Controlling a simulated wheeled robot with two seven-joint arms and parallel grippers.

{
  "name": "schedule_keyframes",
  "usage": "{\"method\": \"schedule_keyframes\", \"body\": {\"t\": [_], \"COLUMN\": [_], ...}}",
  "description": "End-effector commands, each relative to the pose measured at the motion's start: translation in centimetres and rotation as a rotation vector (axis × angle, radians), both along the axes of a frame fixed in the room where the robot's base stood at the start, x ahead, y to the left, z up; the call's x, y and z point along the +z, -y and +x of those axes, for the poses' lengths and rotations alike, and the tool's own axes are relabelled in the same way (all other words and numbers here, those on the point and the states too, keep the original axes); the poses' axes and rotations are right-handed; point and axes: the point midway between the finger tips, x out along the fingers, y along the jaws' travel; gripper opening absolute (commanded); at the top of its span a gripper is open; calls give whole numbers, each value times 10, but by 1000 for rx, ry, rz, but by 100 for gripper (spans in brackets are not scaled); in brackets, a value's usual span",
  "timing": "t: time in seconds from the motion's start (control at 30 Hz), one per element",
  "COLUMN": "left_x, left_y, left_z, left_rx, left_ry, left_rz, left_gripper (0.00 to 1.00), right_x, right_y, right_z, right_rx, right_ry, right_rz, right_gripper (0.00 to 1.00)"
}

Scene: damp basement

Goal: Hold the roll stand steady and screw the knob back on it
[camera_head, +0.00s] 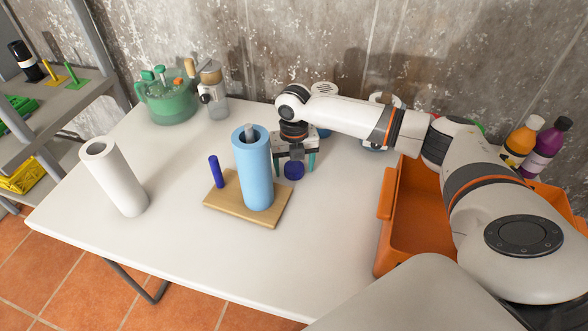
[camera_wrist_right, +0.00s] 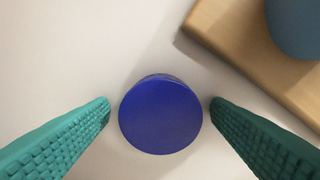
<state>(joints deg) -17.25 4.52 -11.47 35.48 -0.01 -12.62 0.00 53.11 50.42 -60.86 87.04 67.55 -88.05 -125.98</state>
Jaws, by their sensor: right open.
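The roll stand has a wooden base (camera_head: 225,205) with a short blue post (camera_head: 215,171) at its left. A blue roll (camera_head: 254,170) stands upright on it, with a grey rod tip (camera_head: 250,130) showing at its top. The dark blue round knob (camera_head: 294,170) rests on the table right of the stand. My right gripper (camera_head: 294,162) is open above the knob, pointing down. In the right wrist view the knob (camera_wrist_right: 160,115) lies between the two teal fingertips, with a gap on each side. The stand's base (camera_wrist_right: 235,40) shows at upper right. My left gripper is not in view.
A white roll (camera_head: 115,178) stands at the table's left. A green container (camera_head: 168,100) and a glass jar (camera_head: 214,98) stand at the back. An orange crate (camera_head: 386,215) and bottles (camera_head: 543,146) are at right. The table's front is clear.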

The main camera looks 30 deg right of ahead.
Motion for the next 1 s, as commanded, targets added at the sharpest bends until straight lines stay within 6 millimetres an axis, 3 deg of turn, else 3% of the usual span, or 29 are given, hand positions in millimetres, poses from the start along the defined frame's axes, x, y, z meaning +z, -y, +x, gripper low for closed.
{"method": "schedule_keyframes", "body": {"t": [0.13,0.4,0.43,0.73,1.0], "left_x": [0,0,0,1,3], "left_y": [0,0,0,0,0], "left_z": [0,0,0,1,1], "left_rx": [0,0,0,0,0], "left_ry": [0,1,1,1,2], "left_rz": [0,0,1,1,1], "left_gripper": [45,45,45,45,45], "right_x": [0,0,0,7,58], "right_y": [0,0,0,0,0], "right_z": [0,0,0,1,1], "right_rx": [0,0,0,0,1], "right_ry": [0,0,0,2,6], "right_rz": [0,0,0,0,1], "right_gripper": [71,26,24,24,24]}}
